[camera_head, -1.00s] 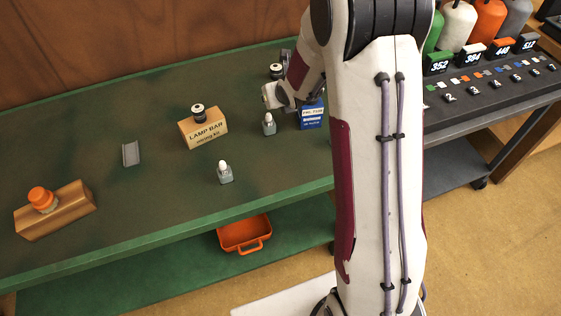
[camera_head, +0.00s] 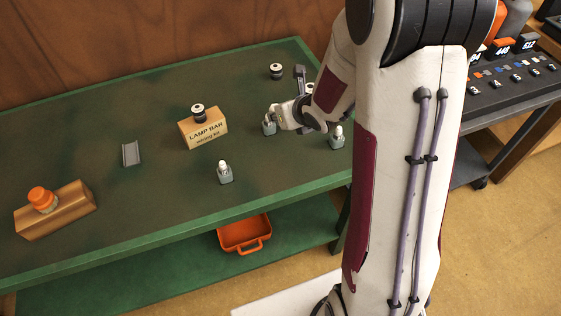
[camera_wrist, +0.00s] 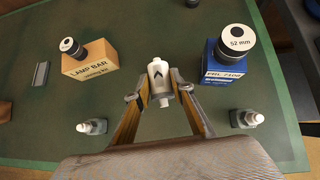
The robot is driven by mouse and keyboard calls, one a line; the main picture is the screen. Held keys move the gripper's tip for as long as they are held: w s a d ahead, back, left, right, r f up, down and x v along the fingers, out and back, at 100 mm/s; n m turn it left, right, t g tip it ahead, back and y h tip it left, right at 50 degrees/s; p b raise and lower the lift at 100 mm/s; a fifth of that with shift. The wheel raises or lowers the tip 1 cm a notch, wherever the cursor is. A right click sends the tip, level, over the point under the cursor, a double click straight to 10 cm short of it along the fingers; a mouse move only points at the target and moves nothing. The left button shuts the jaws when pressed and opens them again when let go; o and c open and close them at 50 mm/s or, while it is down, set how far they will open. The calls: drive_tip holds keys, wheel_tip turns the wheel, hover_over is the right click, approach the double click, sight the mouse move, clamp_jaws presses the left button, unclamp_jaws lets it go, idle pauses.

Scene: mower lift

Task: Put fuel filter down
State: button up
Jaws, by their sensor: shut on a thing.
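The fuel filter (camera_wrist: 158,75) is a white cylinder with a black arrow mark and a narrower white lower end. It stands roughly upright between the fingertips of my gripper (camera_wrist: 156,90) in the wrist view, and the gripper is shut on it.
Other white-topped grey pieces stand at the front (camera_head: 224,173) and right (camera_head: 337,138). The lamp bar box (camera_head: 205,132) bears a black-and-white cylinder. A blue box (camera_wrist: 222,72) bears a 52 mm cylinder. The bench (camera_head: 110,185) is clear between the grey channel and the front piece.

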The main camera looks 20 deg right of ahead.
sight(271, 108)
drive_tip(key=shift+w+a+r+n+y, duration=0.25)
drive_tip(key=shift+w+r+n+y, duration=0.1)
drive_tip(key=shift+w+r+n, duration=0.2)
drive_tip(key=shift+w+a+r+n+y, duration=0.25)
drive_tip(key=shift+w+r+n+y, duration=0.15)
drive_tip(key=shift+w, duration=0.2)
drive_tip(key=shift+w+a+r+n+g+y, duration=0.3)
drive_tip(key=shift+w+n+y, duration=0.05)
drive_tip(key=shift+n, duration=0.3)
drive_tip(key=s+f+n+g+y, duration=0.2)
drive_tip(key=s+n+g+y, duration=0.3)
drive_tip(key=s+n, duration=0.4)
drive_tip(key=shift+s+d+f, duration=0.2)
drive_tip(key=shift+f, duration=3.1)
drive_tip(key=shift+f, duration=1.9)
